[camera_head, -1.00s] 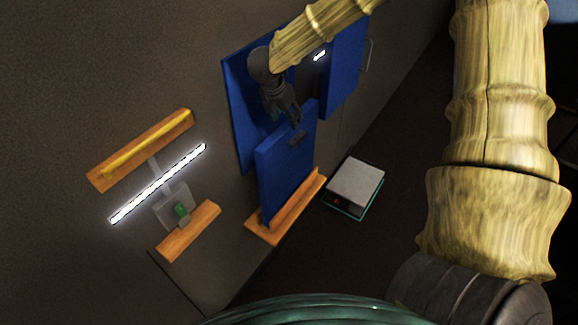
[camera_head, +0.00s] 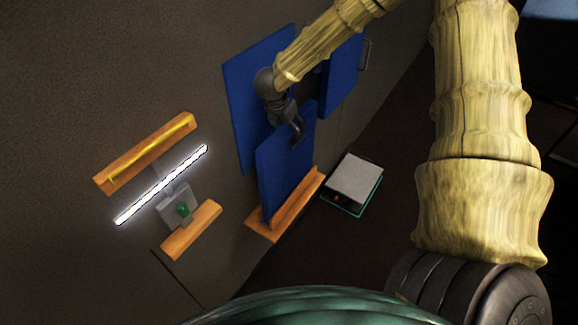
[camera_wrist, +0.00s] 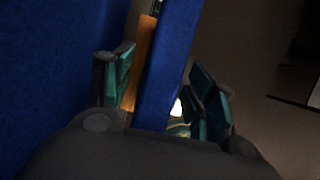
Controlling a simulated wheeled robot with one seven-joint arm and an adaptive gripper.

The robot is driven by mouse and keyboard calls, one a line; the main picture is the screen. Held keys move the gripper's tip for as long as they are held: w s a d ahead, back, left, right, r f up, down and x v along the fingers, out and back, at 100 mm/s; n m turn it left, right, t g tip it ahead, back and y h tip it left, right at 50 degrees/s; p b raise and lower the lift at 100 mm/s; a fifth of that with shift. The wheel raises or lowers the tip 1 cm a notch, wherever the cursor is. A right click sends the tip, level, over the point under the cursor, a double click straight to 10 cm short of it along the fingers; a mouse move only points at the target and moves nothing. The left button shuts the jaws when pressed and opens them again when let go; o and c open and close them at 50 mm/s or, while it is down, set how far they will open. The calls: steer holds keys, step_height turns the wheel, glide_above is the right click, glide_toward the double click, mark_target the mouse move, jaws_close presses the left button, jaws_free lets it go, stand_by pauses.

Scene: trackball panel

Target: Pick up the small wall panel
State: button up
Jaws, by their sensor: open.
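The small blue panel (camera_head: 283,178) stands upright on a wooden ledge in the head view, leaning near the wall. My gripper (camera_head: 297,133) is at its upper edge. In the wrist view the panel (camera_wrist: 171,55) runs between the two teal-padded fingers of my open gripper (camera_wrist: 165,85), one on each side. A gap shows beside the panel, and I cannot tell whether either finger touches it. My wrist and fingers hide part of the panel's top in the head view.
The wooden ledge (camera_head: 262,228) holds the panel's lower edge. A larger blue panel (camera_head: 243,95) is behind, with another blue panel (camera_head: 342,85) to the right. A grey-topped box (camera_head: 355,178) stands right of the ledge. A glowing light bar (camera_head: 160,186) is on the wall at left.

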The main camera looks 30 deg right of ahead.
steer(key=shift+f, duration=0.15)
jaws_close()
steer(key=shift+r, duration=0.2)
stand_by(0.5)
